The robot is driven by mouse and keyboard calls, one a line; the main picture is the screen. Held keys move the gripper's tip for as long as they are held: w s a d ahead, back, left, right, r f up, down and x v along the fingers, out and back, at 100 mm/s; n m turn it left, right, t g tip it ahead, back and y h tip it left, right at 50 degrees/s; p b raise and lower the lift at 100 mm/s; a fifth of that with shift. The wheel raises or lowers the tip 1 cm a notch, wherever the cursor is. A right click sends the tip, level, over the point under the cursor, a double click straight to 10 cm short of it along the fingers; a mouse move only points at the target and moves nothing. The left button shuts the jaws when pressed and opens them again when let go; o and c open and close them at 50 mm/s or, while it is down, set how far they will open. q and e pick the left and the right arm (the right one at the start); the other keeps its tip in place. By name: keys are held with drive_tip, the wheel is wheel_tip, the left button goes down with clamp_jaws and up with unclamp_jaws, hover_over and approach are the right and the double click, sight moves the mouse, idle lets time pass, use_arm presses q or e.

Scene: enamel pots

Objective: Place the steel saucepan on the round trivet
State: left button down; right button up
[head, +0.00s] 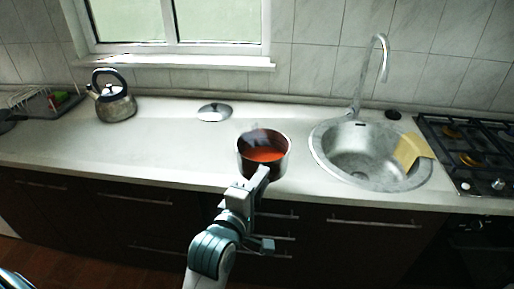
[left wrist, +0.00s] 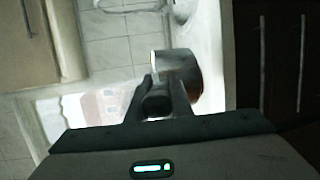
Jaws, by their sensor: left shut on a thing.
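The steel saucepan (head: 282,164) holds an orange-red liquid and is over the counter, left of the sink. Its body also shows in the left wrist view (left wrist: 183,72), ahead of the fingers. My left gripper (head: 261,177) reaches it from the front and is shut on its handle; in the left wrist view the dark handle (left wrist: 156,103) lies between the fingers. I cannot tell whether the pan's base touches the counter. No round trivet can be made out; the area under the pan is hidden. My right gripper is not in view.
A lid (head: 214,112) lies on the counter (head: 160,150) behind and left of the pan. A kettle (head: 115,103) and dish rack (head: 45,103) stand farther left. The sink (head: 350,160), yellow cloth (head: 412,149) and gas hob (head: 470,150) are right. The counter left of the pan is clear.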

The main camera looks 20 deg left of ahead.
use_arm(q)
drive_tip(key=shift+w+d+r, duration=0.1)
drive_tip(key=shift+w+r, duration=0.25)
drive_tip(key=w+r+p, duration=0.2)
drive_tip(key=w+p, duration=0.4)
drive_tip(key=w, duration=0.4)
drive_tip(key=w+r+p, duration=0.2)
drive_tip(key=w+p, duration=0.5)
drive_tip(key=w, duration=0.3)
drive_tip(key=shift+d+h, duration=0.4)
drive_tip(key=shift+d, duration=0.05)
